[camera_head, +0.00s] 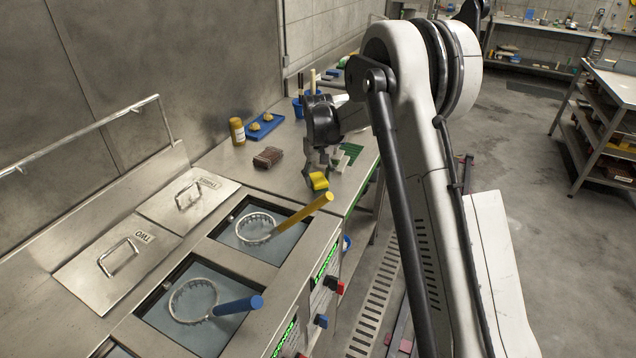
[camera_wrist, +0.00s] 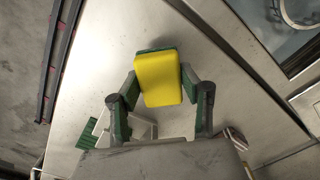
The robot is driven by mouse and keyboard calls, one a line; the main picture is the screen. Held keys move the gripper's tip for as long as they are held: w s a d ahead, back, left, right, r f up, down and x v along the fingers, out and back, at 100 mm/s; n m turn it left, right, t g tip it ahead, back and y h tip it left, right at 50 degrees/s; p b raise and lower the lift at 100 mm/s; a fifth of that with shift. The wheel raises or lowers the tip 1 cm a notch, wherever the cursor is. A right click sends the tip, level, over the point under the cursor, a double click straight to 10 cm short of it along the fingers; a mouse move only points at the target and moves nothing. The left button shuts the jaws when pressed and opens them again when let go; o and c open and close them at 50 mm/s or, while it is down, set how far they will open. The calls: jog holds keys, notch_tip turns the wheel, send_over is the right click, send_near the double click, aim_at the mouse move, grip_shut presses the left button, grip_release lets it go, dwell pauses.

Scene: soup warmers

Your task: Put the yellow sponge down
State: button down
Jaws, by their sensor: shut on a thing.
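The yellow sponge (camera_wrist: 158,80) has a green layer on its far side and shows between my gripper's two fingers in the wrist view. My gripper (camera_wrist: 160,88) is shut on it from both sides. In the head view, the sponge (camera_head: 319,181) hangs below my gripper (camera_head: 318,172), close to the front edge of the steel counter (camera_head: 222,163) and near the yellow ladle handle. From these views I cannot tell whether the sponge touches the counter or is a little above it.
A green and white item (camera_wrist: 99,132) lies beside my gripper. Bare counter lies around the sponge.

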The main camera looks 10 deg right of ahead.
jog(key=shift+f, duration=0.8)
jog(key=shift+f, duration=0.1)
jog(key=shift+f, duration=0.15)
jog(key=c, duration=1.1)
grip_release()
jog(key=shift+o, duration=0.2)
